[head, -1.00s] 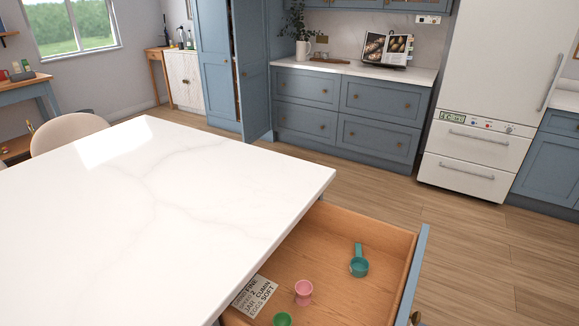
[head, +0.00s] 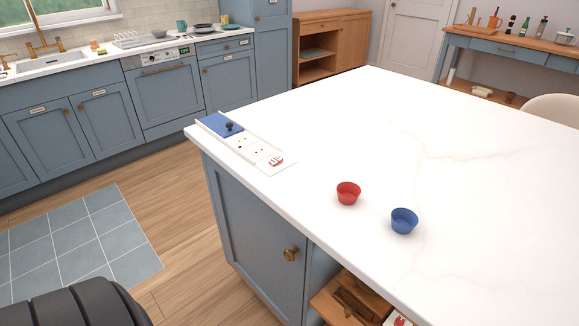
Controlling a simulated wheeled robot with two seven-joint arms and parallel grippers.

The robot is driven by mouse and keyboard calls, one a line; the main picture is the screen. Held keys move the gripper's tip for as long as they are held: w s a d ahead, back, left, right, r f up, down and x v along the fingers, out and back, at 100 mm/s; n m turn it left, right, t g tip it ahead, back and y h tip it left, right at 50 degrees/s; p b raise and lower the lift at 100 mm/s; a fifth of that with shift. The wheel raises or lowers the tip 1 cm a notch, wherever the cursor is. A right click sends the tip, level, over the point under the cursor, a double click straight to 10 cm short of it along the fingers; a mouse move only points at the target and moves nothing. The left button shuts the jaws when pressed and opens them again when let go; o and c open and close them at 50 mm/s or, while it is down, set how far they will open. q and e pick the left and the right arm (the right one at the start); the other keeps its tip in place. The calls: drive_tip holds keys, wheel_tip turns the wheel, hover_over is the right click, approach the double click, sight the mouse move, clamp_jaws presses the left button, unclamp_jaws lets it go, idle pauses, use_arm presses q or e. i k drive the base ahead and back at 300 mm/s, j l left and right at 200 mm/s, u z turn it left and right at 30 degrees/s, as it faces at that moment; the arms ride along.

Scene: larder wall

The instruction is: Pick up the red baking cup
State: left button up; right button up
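The red baking cup (head: 348,194) stands upright and empty-looking on the white island top, close to its front edge. A blue baking cup (head: 404,221) stands just to its right and slightly nearer, apart from it. Neither of my grippers shows in the head view, so nothing is seen near or touching the red cup.
A white tray with a blue panel (head: 220,125) lies at the island's left corner. The white island top (head: 400,130) is clear behind the cups. Below, a wooden drawer (head: 340,304) stands open. A blue-grey mat (head: 80,245) lies on the floor.

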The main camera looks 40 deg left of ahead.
sight(349, 193)
drive_tip(key=k+u, duration=0.1)
drive_tip(key=u, duration=0.75)
